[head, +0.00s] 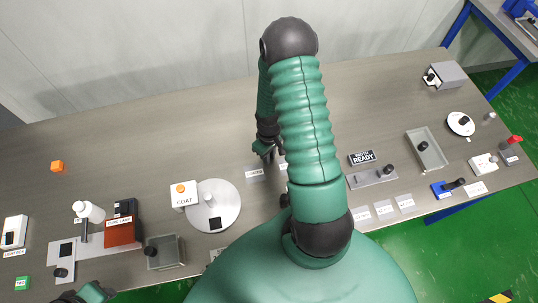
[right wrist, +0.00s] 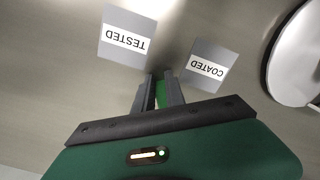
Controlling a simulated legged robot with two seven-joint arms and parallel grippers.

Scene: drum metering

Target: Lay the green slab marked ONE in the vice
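My right gripper (head: 265,150) is over the middle of the bench. In the right wrist view its two fingers (right wrist: 160,92) are shut on a small green piece (right wrist: 161,95), seen nearly edge-on, with no marking readable. Another green slab (head: 22,283) lies at the bench's near left; its white marking is too small to read. A blue device with a black handle (head: 440,190), which looks like the vice, stands at the near right, far from the right gripper. My left gripper (head: 70,297) is only partly in view at the bottom left edge; its fingers are not clear.
Grey pads marked TESTED (right wrist: 126,38) and COATED (right wrist: 204,63) lie just beyond the right fingers. A round plate (head: 214,206), COAT box (head: 184,195), red-brown box (head: 122,232) and trays (head: 426,150) stand around. The back of the bench is mostly clear.

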